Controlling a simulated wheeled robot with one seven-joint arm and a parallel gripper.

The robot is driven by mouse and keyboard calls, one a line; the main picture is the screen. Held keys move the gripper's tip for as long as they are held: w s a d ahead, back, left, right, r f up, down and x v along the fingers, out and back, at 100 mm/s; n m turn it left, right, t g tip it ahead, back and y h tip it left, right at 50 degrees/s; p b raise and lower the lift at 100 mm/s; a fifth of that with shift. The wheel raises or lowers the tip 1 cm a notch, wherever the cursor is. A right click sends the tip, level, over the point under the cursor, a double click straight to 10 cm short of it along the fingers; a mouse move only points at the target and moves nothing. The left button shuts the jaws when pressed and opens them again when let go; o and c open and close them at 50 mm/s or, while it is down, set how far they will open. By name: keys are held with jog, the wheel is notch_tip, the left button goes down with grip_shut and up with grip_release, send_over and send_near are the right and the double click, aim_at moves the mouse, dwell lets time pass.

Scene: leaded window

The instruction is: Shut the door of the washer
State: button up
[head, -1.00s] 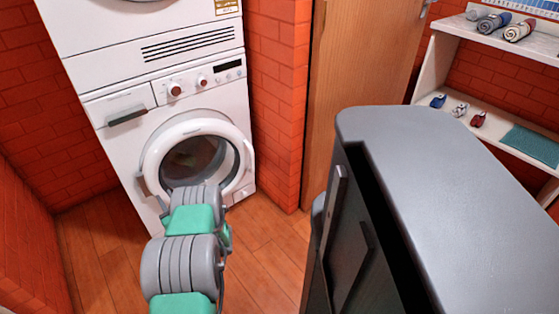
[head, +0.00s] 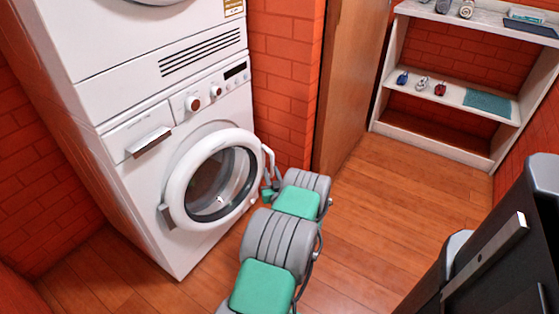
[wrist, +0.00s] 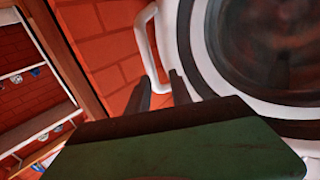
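The washer (head: 135,185) is white and stands at the left in the head view. Its round door (head: 182,190) has a thick white ring and dark glass, and lies at or close to the washer's front; I cannot tell if it is fully shut. The white door handle (head: 269,157) is on the door's right side. My gripper (head: 268,184) is small and partly hidden by my arm there, next to the handle. In the wrist view my gripper (wrist: 160,82) has its fingers apart, around or just in front of the handle's lower end (wrist: 158,76). The door ring (wrist: 196,55) is close on the right.
A second white machine (head: 130,50) is stacked above the washer. A brick wall (head: 285,75) and a wooden door (head: 350,80) stand to the right. A shelf (head: 450,92) with small items is farther back. A dark cabinet (head: 515,235) is at the lower right. Wooden floor between is clear.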

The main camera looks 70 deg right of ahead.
aim_at(273, 162)
jog(key=x, duration=0.2)
jog(key=s+x, duration=0.1)
jog(key=x, duration=0.1)
jog(key=d+b+x, duration=0.1)
jog(key=x, duration=0.1)
jog(key=shift+d, duration=0.25)
jog(key=shift+o, duration=0.2)
